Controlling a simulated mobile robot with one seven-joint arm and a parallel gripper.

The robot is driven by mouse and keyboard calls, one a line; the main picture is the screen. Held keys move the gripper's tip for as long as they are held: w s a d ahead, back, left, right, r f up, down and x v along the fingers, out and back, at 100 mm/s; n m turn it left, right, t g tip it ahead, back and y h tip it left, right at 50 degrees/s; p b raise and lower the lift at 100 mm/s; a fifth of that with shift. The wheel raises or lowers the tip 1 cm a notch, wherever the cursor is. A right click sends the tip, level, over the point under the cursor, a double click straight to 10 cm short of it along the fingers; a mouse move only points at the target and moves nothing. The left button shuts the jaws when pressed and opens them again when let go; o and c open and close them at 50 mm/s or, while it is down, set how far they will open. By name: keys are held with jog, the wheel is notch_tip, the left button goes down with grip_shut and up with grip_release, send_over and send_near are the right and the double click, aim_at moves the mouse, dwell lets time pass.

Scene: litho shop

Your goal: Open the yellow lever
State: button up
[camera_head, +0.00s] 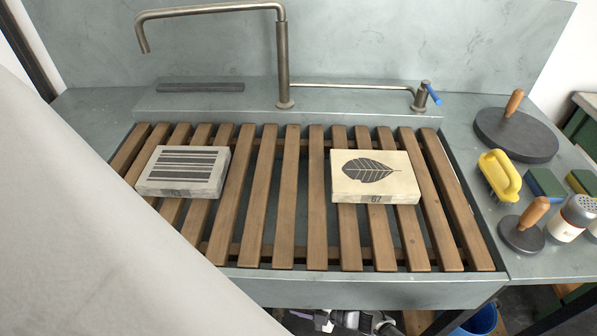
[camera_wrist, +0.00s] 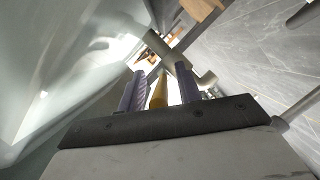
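The yellow lever (camera_wrist: 159,94) shows in the wrist view as a narrow yellow bar between the two purple fingers of my gripper (camera_wrist: 158,80). The fingers stand apart, one on each side of it, with narrow gaps showing. I cannot tell whether either finger touches it. A pale pipe-like fitting (camera_wrist: 166,50) lies just beyond the fingertips. In the head view the lever is hidden, and only part of my gripper and wrist (camera_head: 345,321) shows below the sink's front edge.
The sink front (camera_head: 330,289) hangs over my wrist in the head view. Wooden slats (camera_head: 265,205) on top carry two litho stones. A tap with a blue handle (camera_head: 432,94) stands behind. A blue bucket (camera_head: 480,321) is low at right. A tiled grey surface (camera_wrist: 250,50) lies right in the wrist view.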

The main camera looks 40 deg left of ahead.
jog(key=shift+a, duration=0.1)
jog(key=shift+c, duration=0.4)
grip_shut()
